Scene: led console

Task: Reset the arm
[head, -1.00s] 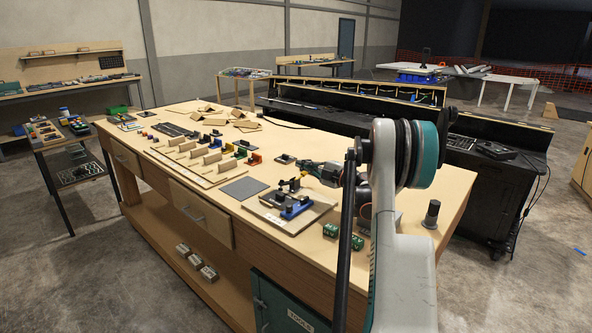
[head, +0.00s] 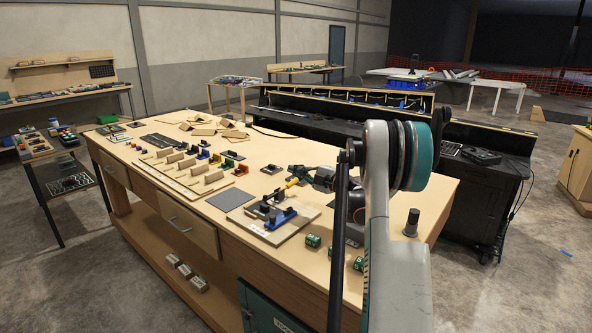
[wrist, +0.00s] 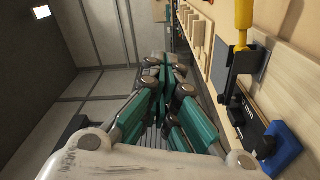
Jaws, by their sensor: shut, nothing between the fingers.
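My arm (head: 400,215) rises in the right half of the head view, over the near right end of the wooden workbench (head: 320,150). In the wrist view my gripper (wrist: 166,62) shows teal fingers closed together with nothing between them. In the head view its dark and teal end (head: 323,179) shows partly, just left of the arm, with the rest hidden behind the arm. The fingers are apart from the yellow-handled tool (wrist: 243,22), which sits in a dark holder beside a blue block (wrist: 283,150). The blue block also shows on a board in the head view (head: 281,218).
Green blocks (head: 313,241) and a dark cylinder (head: 412,222) stand near the arm on the bench. A grey mat (head: 229,199) and wooden slotted strips lie further left. A black console (head: 480,175) stands behind the bench.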

